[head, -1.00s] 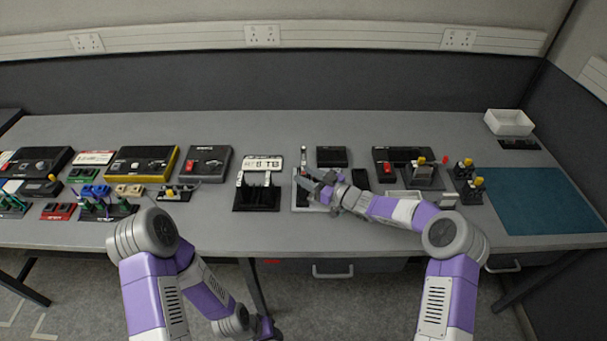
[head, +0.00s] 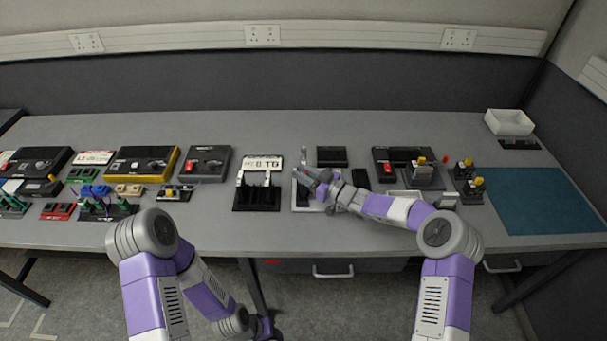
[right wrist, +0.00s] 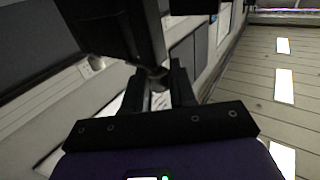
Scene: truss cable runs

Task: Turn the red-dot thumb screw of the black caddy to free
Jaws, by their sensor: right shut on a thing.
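My right gripper (head: 310,179) reaches in from the right over a small dark fixture with a pale edge (head: 297,203), near the middle of the bench. In the right wrist view, the gripper (right wrist: 158,88) is shut on a small round knob (right wrist: 157,73) at the end of a large black part (right wrist: 118,35), which looks like the black caddy and its thumb screw. The red dot cannot be made out. The fingers and wrist hide much of the fixture. My left gripper (head: 266,328) hangs low, below the bench's front edge; its jaws are too small to read.
A black stand with white uprights (head: 257,196) is just left of my right gripper. A black box (head: 331,156) lies behind it. A device with a red button (head: 388,168) and yellow-topped parts (head: 466,163) stand to the right. The teal mat (head: 545,200) is bare.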

